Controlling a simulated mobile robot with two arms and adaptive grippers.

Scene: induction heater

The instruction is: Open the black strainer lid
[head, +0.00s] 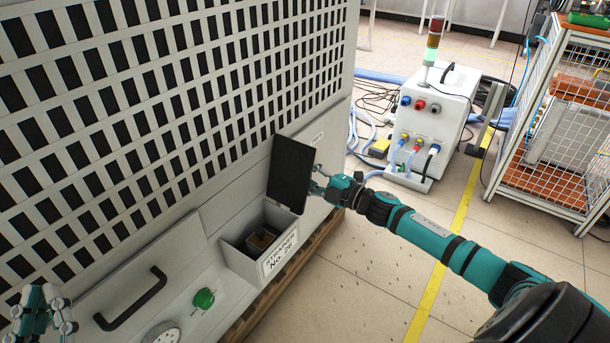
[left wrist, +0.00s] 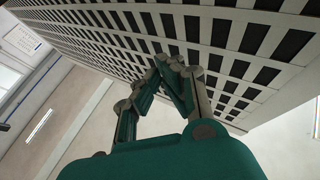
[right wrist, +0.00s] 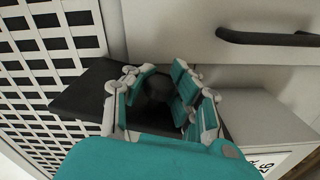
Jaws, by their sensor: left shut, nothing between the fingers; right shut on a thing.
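The black strainer lid (head: 291,172) stands raised, nearly upright, above the far end of the grey strainer box (head: 230,258) labelled "STRAINER No. 26". The box's open top shows a brownish piece (head: 262,240) inside. My right gripper (head: 317,184) is at the lid's right side, shut on the lid; its fingertips are partly hidden behind it. In the right wrist view the dark lid (right wrist: 80,92) lies between and beyond the fingers (right wrist: 160,75). My left gripper (head: 42,298) is at the lower left in front of the machine, shut and empty; it also shows in the left wrist view (left wrist: 172,62).
The machine's slotted grey wall (head: 160,90) rises behind the box. A black handle (head: 132,300), green knob (head: 204,298) and gauge (head: 161,334) sit left of the box.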

